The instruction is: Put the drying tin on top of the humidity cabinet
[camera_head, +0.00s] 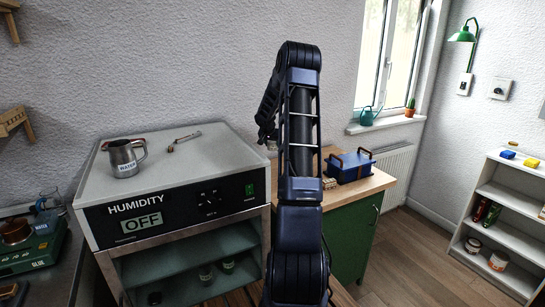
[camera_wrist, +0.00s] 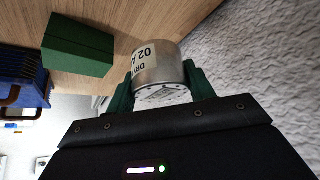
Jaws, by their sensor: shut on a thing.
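The drying tin (camera_wrist: 158,68) is a silvery cylinder with a white label, partly readable and upside down in the wrist view. My gripper (camera_wrist: 160,82) is shut on it, one green finger on each side. I cannot tell whether the tin touches the wooden top behind it. In the head view my own arm hides the gripper and tin. The humidity cabinet (camera_head: 167,218) stands left of my arm, with a pale flat top and a dark front panel reading HUMIDITY and OFF.
A wooden-topped green cupboard (camera_head: 355,235) holds a blue box (camera_head: 350,168). A green block (camera_wrist: 78,45) shows in the wrist view.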

